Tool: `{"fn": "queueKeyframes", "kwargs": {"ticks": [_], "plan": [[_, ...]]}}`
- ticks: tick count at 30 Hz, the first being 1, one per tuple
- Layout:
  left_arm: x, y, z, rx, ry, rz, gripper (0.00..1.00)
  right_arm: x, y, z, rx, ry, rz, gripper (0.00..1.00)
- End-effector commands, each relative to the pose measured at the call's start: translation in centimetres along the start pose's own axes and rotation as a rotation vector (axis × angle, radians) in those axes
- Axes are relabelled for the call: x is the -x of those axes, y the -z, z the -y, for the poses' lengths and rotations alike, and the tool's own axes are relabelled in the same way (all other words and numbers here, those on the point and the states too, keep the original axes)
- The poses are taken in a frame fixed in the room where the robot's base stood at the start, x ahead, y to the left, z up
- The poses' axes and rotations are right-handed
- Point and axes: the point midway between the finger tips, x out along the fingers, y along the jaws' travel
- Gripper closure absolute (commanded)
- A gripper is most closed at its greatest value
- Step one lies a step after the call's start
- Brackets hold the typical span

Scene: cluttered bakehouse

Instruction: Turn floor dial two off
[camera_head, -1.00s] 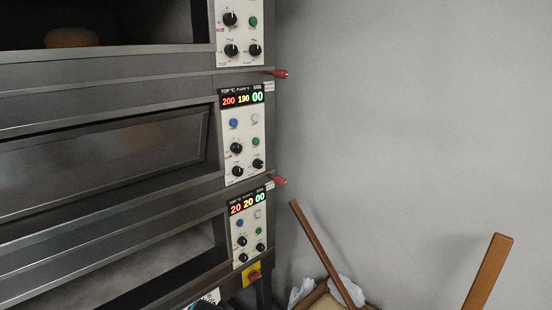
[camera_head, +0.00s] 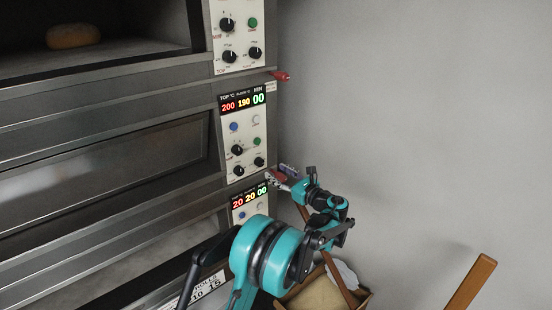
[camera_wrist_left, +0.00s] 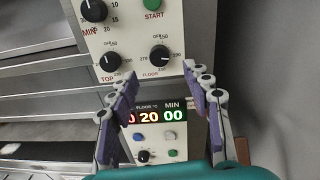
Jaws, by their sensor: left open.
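The middle oven panel (camera_head: 232,142) shows 200, 190 and 00 on its display. Its floor dial (camera_head: 259,161), a black knob, is at the panel's lower right; it also shows in the left wrist view (camera_wrist_left: 160,55), labelled FLOOR, with its top dial (camera_wrist_left: 110,62) to the left. The floor dial's exact setting is too small to tell. My left gripper (camera_head: 277,174) is open and empty, just below and right of that dial in the head view. In the left wrist view its fingers (camera_wrist_left: 159,73) are spread below the dial, apart from it. My right gripper is not in view.
The lower panel's display (camera_head: 250,196) reads 20, 20 and 00; my arm hides its dials in the head view. A red knob (camera_head: 281,76) sticks out at the upper right oven edge. The wall on the right is clear.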

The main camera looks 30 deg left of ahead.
Motion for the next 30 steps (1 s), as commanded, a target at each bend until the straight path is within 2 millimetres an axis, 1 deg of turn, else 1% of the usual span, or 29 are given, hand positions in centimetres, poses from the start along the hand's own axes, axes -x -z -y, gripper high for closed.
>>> {"fn": "queueKeyframes", "kwargs": {"ticks": [4, 12, 15, 19, 26, 27, 29, 30], "plan": [[-1.7, 0.0, -0.1, -0.005, -0.004, 0.004, 0.51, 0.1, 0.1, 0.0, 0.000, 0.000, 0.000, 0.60], [-6.1, 0.0, -0.1, -0.003, -0.003, 0.002, 0.51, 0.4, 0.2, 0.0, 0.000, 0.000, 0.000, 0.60], [-7.0, 0.0, 0.0, -0.003, -0.001, 0.002, 0.51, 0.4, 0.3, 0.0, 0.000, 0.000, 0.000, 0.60], [-7.7, 0.0, 0.0, -0.002, -0.001, 0.002, 0.51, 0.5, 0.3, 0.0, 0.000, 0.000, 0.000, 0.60], [-7.7, 0.0, 0.0, -0.002, 0.000, 0.001, 0.51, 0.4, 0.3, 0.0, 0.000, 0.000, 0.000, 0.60], [-7.7, 0.0, 0.0, -0.002, 0.000, 0.001, 0.61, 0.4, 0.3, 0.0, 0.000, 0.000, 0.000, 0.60], [-7.7, 0.0, 0.0, -0.002, 0.000, 0.001, 0.77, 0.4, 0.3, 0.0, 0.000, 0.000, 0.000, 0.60], [-7.7, 0.0, 0.0, -0.002, 0.000, 0.001, 0.88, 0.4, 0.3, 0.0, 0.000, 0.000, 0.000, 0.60]]}}
